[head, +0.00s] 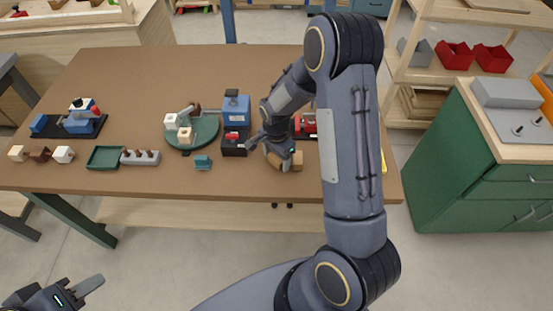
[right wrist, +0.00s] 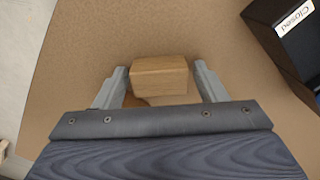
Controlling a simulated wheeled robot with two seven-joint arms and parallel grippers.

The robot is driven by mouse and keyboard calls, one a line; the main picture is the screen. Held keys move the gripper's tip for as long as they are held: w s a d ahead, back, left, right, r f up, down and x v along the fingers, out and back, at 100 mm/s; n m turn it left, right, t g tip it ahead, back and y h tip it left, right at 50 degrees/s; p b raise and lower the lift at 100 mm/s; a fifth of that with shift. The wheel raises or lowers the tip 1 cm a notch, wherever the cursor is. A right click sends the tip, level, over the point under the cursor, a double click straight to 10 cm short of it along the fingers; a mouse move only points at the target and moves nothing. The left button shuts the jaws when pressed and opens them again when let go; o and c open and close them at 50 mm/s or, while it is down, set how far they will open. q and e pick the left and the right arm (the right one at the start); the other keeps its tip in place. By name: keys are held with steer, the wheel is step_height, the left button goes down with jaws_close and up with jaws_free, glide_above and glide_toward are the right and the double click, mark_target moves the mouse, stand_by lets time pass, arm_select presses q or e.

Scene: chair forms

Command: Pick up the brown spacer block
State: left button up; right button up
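A brown wooden block (right wrist: 160,75), which looks like the brown spacer block, lies on the tabletop. In the right wrist view my right gripper (right wrist: 159,76) is open, with one finger on each side of the block and a small gap at both sides. In the head view this gripper (head: 285,160) is low over the table near its front edge, and wooden surfaces (head: 297,160) show beside its fingers. Whether the fingers are level with the block is hard to tell. My left gripper (head: 75,290) is at the bottom left, off the table, with only one finger clear.
A dark box labelled "Closed" (right wrist: 285,45) stands right of the block; the black box (head: 234,147) also shows in the head view. My right arm hides the table's right part.

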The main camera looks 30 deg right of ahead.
steer(key=c, duration=0.8)
steer(key=shift+c, duration=0.2)
steer(key=shift+r, duration=0.15)
